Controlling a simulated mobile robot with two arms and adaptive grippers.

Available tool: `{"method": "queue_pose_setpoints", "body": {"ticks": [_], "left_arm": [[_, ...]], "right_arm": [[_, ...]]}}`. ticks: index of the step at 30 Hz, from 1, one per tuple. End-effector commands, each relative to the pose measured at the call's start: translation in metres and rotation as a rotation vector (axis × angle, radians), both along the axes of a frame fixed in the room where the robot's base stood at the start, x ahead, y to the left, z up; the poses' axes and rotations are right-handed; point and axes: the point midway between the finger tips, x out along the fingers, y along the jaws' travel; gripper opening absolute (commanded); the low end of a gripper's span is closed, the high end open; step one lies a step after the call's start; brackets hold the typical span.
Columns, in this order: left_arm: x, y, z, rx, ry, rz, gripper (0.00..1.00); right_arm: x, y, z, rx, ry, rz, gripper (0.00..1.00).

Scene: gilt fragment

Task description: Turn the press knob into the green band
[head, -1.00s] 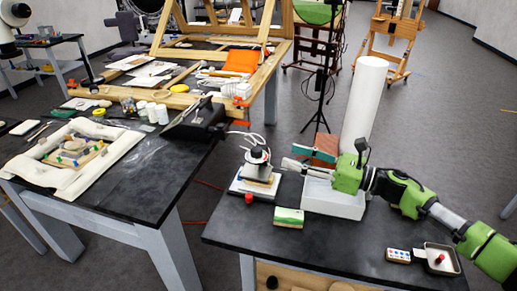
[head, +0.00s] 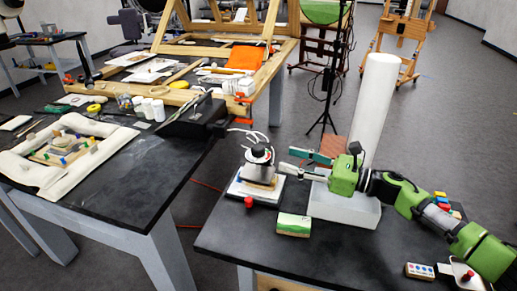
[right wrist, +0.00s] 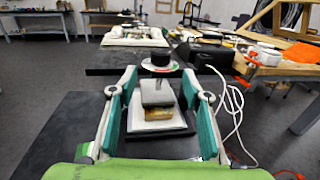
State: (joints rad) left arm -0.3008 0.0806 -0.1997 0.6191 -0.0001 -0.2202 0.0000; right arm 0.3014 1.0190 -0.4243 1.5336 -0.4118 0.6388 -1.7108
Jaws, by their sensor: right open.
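The press (head: 258,178) stands on a white base near the left edge of the dark table in the head view. Its black knob (head: 260,152) sits on top, above a pale round dial. In the right wrist view the knob (right wrist: 160,58) is ahead of the fingers, over a dial (right wrist: 158,67) with red and green marks. The pointer's place is too small to tell. My right gripper (head: 284,160) is open and empty, just right of the press, pointing at it. In the right wrist view its teal-padded fingers (right wrist: 160,82) frame the press from both sides. My left gripper is out of view.
A green-and-white block (head: 294,225) lies in front of the press, and a red button (head: 248,202) is at the base. A white box (head: 345,208) stands under my right arm. White cables (right wrist: 235,115) hang right of the press. A second table (head: 140,185) is at left.

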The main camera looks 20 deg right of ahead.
Motion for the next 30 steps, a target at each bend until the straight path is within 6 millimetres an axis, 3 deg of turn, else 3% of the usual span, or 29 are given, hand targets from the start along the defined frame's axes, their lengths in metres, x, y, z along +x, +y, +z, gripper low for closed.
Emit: {"method": "queue_pose_setpoints", "body": {"ticks": [9,15,29,30], "left_arm": [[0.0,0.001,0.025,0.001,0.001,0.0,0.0],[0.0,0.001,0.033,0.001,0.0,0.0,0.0],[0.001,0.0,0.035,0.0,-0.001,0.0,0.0],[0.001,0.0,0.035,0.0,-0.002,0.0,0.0]], "right_arm": [[0.046,0.048,0.005,0.005,-0.001,-0.001,0.44],[0.066,0.07,0.003,0.003,0.0,-0.001,0.44],[0.074,0.079,0.0,0.001,0.001,-0.001,0.44],[0.074,0.079,0.0,0.001,0.001,-0.001,0.36]]}}
